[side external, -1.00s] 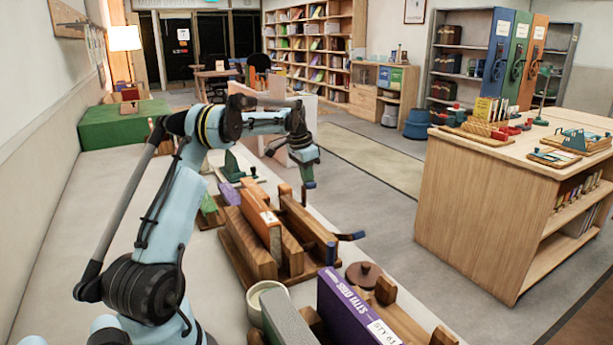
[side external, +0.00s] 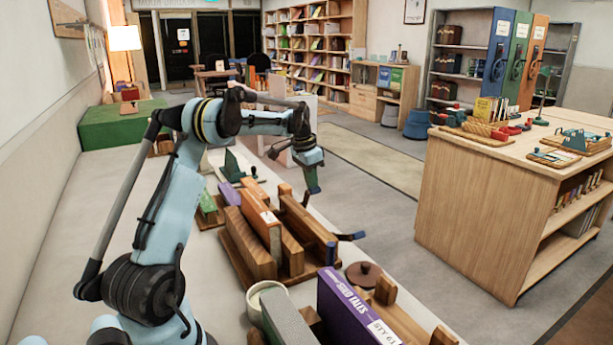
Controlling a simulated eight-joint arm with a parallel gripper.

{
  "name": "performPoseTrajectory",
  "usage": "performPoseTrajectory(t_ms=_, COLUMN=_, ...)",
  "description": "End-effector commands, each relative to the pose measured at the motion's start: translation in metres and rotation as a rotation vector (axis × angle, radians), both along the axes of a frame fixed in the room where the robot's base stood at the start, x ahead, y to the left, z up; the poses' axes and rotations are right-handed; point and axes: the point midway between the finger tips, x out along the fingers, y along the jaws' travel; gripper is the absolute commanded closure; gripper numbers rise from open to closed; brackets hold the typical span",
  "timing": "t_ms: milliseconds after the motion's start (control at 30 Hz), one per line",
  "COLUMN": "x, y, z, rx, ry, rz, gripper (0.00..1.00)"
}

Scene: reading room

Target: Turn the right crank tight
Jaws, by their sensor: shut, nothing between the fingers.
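A wooden book press (side external: 292,262) stands on the long pale counter, with an orange-spined book (side external: 264,221) upright between its boards. Small dark and blue parts close under the fingertips are too small to tell apart, so contact there is unclear.
A purple book (side external: 345,308), a pale round pot (side external: 262,296) and a brown round lid (side external: 364,274) stand nearer the camera. A green holder (side external: 236,165) stands behind the press. A wooden bench (side external: 490,205) is to the right across open floor.

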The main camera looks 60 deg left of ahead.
Motion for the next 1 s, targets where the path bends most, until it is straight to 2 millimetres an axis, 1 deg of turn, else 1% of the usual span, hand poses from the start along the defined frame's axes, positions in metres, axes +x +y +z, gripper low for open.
performPoseTrajectory(t_ms=367, x=0.000, y=-0.002, z=0.000, rx=0.001, ry=-0.001, rz=-0.001, gripper=1.00)
performPoseTrajectory(t_ms=700, x=0.001, y=-0.015, z=0.000, rx=-0.002, ry=0.000, rz=-0.001, gripper=1.00)
performPoseTrajectory(t_ms=1000, x=0.000, y=-0.015, z=0.000, rx=0.000, ry=-0.001, rz=0.000, gripper=1.00)
